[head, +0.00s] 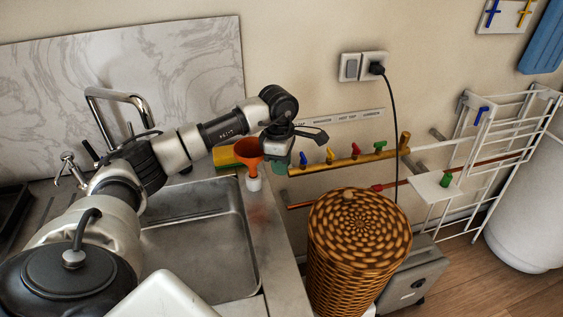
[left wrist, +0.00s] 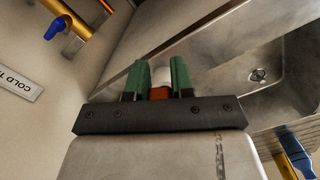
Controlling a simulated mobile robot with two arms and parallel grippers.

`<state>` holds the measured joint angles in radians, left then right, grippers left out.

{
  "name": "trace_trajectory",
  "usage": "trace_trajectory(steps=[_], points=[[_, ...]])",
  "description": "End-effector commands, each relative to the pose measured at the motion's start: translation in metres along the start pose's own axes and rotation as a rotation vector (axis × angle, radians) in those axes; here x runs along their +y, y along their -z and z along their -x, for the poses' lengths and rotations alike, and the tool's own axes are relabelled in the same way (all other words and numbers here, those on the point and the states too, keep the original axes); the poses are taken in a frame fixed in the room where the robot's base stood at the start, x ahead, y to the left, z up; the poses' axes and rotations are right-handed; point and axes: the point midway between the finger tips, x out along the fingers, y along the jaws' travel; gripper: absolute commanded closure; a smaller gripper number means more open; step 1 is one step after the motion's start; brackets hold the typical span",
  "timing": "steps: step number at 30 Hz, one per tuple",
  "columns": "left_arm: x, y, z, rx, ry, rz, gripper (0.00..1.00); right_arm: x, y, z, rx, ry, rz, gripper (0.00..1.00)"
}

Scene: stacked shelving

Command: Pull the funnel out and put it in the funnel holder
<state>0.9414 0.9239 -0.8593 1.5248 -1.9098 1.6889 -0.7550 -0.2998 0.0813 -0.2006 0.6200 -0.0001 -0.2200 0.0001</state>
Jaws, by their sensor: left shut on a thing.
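The orange funnel (head: 247,151) stands upright at the right back rim of the sink. Its spout is in or right over a small white bottle neck (head: 254,184). My left gripper (head: 277,163) is beside the funnel, on its right. In the left wrist view, its green fingers (left wrist: 160,80) are shut on the orange funnel (left wrist: 159,93), with the white bottle top (left wrist: 162,74) just beyond. How deep the spout sits is hidden. I cannot tell which thing is the funnel holder. My right gripper is not in view.
The metal sink (head: 200,240) lies left of the bottle. A yellow-green sponge (head: 226,157) is behind the funnel. A pipe with coloured taps (head: 350,159), a wicker basket (head: 352,270) and a white wall rack (head: 480,150) stand to the right.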

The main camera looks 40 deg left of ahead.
Motion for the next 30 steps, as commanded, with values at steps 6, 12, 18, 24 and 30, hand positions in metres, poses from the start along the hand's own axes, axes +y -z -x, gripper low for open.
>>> trace_trajectory(steps=[6, 12, 18, 24, 30], points=[[0.0, 0.001, -0.007, 0.001, 0.0, 0.0, 1.0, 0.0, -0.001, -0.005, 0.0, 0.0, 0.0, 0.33], [0.0, 0.001, -0.012, 0.001, 0.0, 0.001, 1.0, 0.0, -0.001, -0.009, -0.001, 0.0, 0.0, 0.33], [0.0, 0.001, -0.017, 0.001, 0.0, 0.001, 1.0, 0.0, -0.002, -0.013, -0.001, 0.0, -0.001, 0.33], [0.0, 0.002, -0.022, 0.0, 0.0, 0.001, 1.0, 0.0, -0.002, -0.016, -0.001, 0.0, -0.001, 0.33], [0.0, 0.002, -0.027, 0.0, 0.0, 0.001, 1.0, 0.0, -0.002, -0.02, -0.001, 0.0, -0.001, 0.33]])
